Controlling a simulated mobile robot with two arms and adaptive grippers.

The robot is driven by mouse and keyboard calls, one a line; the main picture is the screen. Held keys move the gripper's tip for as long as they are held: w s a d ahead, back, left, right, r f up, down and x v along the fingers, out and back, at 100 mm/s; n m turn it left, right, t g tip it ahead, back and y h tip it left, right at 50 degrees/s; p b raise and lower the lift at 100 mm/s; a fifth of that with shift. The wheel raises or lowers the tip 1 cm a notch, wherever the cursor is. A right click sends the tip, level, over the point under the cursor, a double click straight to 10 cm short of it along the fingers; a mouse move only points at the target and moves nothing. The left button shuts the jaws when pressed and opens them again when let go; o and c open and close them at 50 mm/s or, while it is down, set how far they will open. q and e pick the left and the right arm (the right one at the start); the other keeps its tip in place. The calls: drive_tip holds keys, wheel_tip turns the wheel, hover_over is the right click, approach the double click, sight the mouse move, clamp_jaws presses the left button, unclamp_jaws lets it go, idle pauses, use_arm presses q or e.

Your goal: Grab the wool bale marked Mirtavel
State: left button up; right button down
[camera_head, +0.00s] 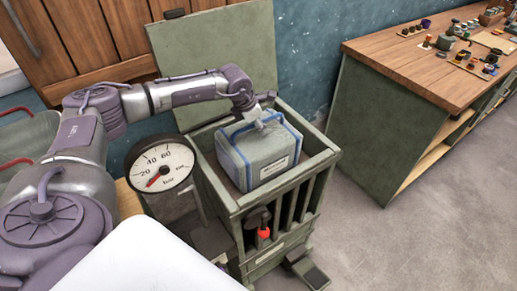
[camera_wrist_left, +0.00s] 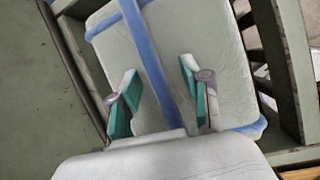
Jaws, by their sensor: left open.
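A pale grey-green wool bale (camera_head: 262,163) with blue straps sits inside a green slatted wooden box (camera_head: 322,160) with its lid up. The bale has a small white label on its front, too small to read. My left gripper (camera_head: 261,124) is over the top of the bale. In the left wrist view, the open fingers of my left gripper (camera_wrist_left: 160,75) lie on either side of a blue strap (camera_wrist_left: 144,50) on the bale (camera_wrist_left: 210,45). I cannot tell whether the fingers touch the bale. My right gripper is not in view.
The raised green lid (camera_head: 222,55) stands behind the box. A round dial gauge (camera_head: 160,165) is at the box's left, and a red knob (camera_head: 264,233) is on its front. A workbench (camera_head: 430,70) with several small items stands at the right. Grey floor (camera_head: 400,240) between is clear.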

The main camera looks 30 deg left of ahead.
use_arm(q)
drive_tip(key=shift+f, duration=0.2)
drive_tip(key=shift+c, duration=0.3)
clamp_jaws()
drive_tip(key=shift+w+r, duration=0.15)
idle(0.4)
